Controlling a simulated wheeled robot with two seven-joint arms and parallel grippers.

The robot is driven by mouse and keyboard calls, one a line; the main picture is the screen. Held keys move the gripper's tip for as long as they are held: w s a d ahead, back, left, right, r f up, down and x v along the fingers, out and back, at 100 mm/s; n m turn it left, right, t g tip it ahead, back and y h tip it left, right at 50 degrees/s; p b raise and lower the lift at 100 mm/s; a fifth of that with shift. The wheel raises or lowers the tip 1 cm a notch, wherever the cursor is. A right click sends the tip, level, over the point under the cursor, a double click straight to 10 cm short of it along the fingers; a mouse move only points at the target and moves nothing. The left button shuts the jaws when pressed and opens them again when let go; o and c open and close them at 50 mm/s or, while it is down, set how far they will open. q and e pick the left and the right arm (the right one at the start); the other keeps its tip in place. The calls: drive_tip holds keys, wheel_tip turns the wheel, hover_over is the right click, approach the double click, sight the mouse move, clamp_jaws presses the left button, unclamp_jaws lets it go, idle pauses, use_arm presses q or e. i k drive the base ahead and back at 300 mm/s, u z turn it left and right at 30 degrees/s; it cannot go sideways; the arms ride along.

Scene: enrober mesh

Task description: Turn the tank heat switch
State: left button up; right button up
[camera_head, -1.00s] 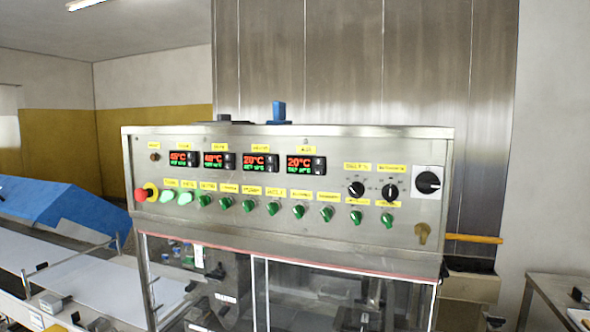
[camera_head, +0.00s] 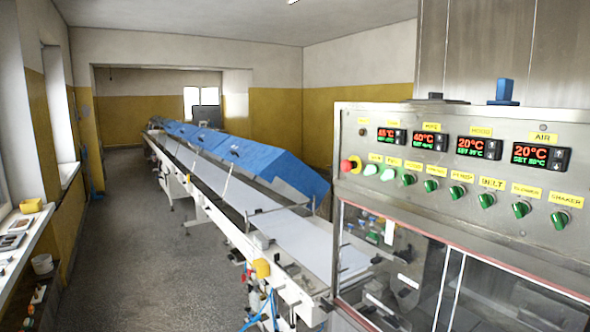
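The steel control panel (camera_head: 380,152) fills the right side of the view. It carries a row of green rotary switches under yellow labels: one by the pale buttons (camera_head: 409,180), then others rightward (camera_head: 431,186), (camera_head: 457,191), (camera_head: 487,200), up to the one labelled SHAKER (camera_head: 560,219). The BELT label (camera_head: 493,183) is readable. I cannot tell which switch is tank heat; the leftmost labels are too small. Two pale green buttons (camera_head: 380,172) look lit. Neither of my grippers is in view.
A red mushroom button (camera_head: 347,165) sits at the panel's left edge. Displays above read about 45, 40, 20 and 20 °C. Clear panes (camera_head: 500,305) lie below. A long conveyor (camera_head: 265,222) with blue covers (camera_head: 265,160) runs back leftward. The grey floor (camera_head: 130,235) beside it is clear.

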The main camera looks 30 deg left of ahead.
sight(371, 168)
drive_tip(key=u, duration=1.9)
drive_tip(key=i, duration=3.3)
drive_tip(key=z, duration=2.5)
